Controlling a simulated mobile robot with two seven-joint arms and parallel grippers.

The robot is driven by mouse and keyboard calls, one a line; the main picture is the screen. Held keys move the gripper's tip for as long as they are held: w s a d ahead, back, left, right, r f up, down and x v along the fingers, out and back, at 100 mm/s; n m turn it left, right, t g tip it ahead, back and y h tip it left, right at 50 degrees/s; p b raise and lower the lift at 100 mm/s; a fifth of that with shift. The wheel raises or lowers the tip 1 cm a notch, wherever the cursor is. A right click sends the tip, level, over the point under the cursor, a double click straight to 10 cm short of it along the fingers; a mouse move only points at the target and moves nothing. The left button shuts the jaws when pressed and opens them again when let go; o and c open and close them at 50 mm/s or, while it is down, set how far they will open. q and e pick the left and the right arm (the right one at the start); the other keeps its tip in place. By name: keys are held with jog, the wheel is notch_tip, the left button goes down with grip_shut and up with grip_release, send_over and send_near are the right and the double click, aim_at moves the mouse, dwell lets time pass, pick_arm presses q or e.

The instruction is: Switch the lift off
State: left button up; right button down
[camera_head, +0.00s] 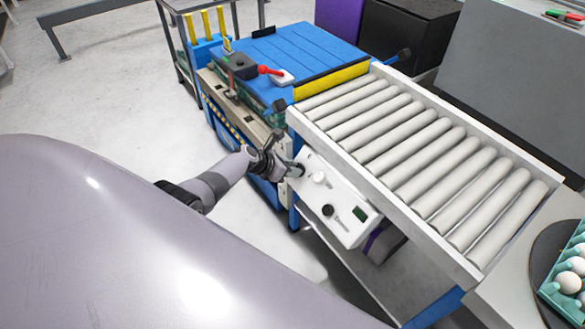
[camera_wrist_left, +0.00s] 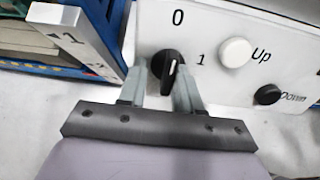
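The white control panel (camera_head: 345,217) is mounted on the side of the roller conveyor, and it fills the top of the left wrist view (camera_wrist_left: 218,84). Its black rotary switch (camera_wrist_left: 168,65) has a white pointer line and sits between the marks 0 and 1. The pointer line looks near upright, but its exact setting is hard to tell. My left gripper (camera_head: 292,168) is at the switch. In the left wrist view its two fingers (camera_wrist_left: 163,85) stand apart, one on each side of the knob, with no clear grip on it. My right gripper is not in view.
On the panel are a white Up button (camera_wrist_left: 235,52) and a black Down button (camera_wrist_left: 268,95). The rollers (camera_head: 420,150) run beside the blue lift top (camera_head: 300,55). An egg tray (camera_head: 562,285) is at the right edge.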

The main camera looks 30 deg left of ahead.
pick_arm(q)
jog(key=shift+w+d, duration=0.15)
jog(key=shift+d, duration=0.6)
jog(key=shift+r+p, duration=0.25)
jog(key=shift+p, duration=0.05)
jog(key=p+v, duration=0.4)
jog(key=v, duration=0.4)
jog(key=shift+s+a, duration=0.4)
jog(key=shift+a, duration=0.05)
